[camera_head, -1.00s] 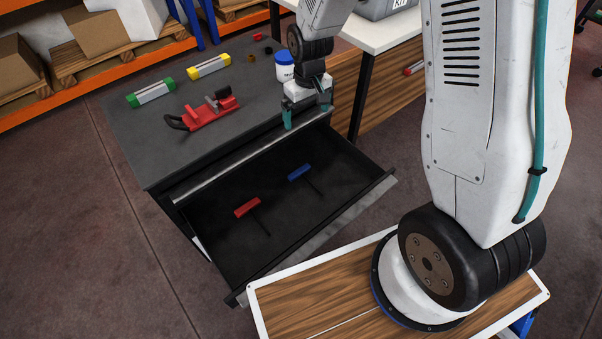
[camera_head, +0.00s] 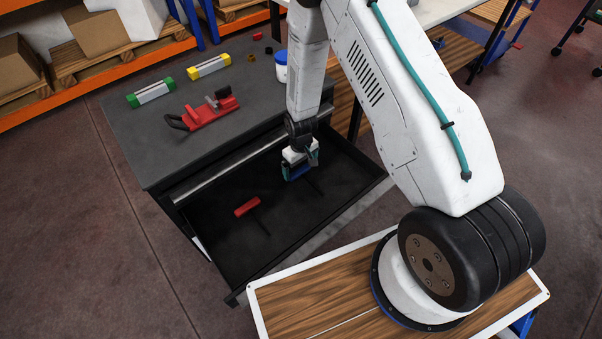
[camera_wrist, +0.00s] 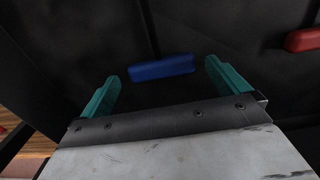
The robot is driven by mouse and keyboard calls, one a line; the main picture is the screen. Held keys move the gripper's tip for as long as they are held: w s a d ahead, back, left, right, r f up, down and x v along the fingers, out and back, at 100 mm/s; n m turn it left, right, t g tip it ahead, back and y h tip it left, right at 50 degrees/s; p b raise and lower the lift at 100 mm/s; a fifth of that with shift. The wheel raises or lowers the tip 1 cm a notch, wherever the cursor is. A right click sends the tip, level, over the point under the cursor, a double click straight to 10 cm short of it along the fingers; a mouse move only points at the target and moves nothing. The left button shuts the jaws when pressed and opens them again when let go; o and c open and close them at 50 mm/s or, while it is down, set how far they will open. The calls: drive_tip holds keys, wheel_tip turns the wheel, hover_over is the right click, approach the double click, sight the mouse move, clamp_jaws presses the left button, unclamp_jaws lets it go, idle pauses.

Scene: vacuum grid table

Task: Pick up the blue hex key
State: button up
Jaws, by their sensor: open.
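The blue hex key (camera_head: 297,174) lies in the open black drawer, with its thin dark shaft pointing toward the drawer's front. My gripper (camera_head: 300,167) is down in the drawer, over the blue handle, and partly hides it in the head view. In the wrist view the blue handle (camera_wrist: 161,69) shows between and slightly beyond the teal fingertips of my open gripper (camera_wrist: 161,80). The fingers stand apart, one near each end of the handle. I cannot tell whether either finger touches it.
A red hex key (camera_head: 247,206) lies to the left in the drawer (camera_head: 220,235); its handle also shows in the wrist view (camera_wrist: 303,39). The drawer walls surround my gripper. A red tool (camera_head: 205,112) and several small items sit on the cabinet top (camera_head: 140,165).

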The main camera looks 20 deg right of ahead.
sight(300, 172)
wheel_tip(300, 172, down, 2)
drive_tip(key=shift+f, duration=0.2)
drive_tip(key=c, duration=0.8)
drive_tip(key=shift+c, duration=0.2)
drive_tip(key=shift+r, duration=0.15)
